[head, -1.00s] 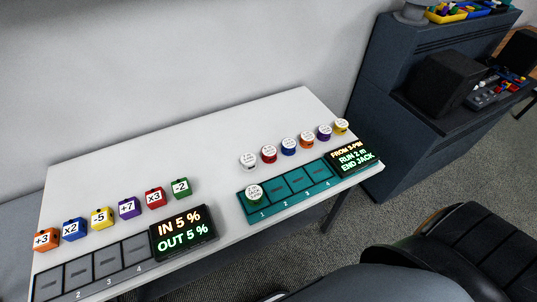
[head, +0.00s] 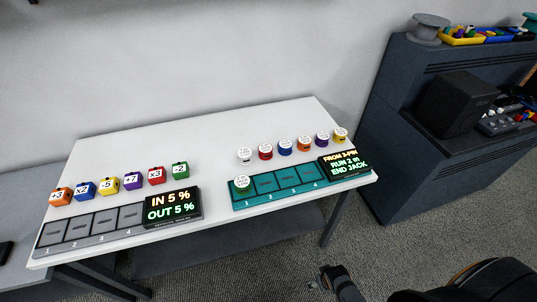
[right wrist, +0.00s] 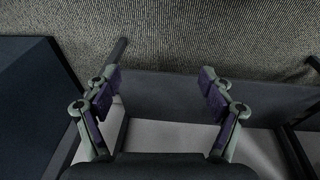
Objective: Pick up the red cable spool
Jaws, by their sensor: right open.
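The red cable spool (head: 265,152) has a white top and stands on the white table (head: 200,136), in the row behind the teal tray (head: 283,192). It is between a white spool (head: 245,155) and a blue spool (head: 285,147). My right gripper (head: 320,279) is low at the bottom of the head view, in front of the table and well away from the spool. In the right wrist view my right gripper (right wrist: 160,88) has its fingers wide apart with nothing between them. No spool shows in that view. My left gripper is not seen.
Orange, purple and yellow spools (head: 340,135) continue the row rightward. A green spool (head: 242,183) sits in tray slot 1; slots 2 to 4 look empty. A display (head: 343,163) stands right of the tray. Numbered cubes (head: 109,187) stand left. A dark cabinet (head: 400,150) is at right.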

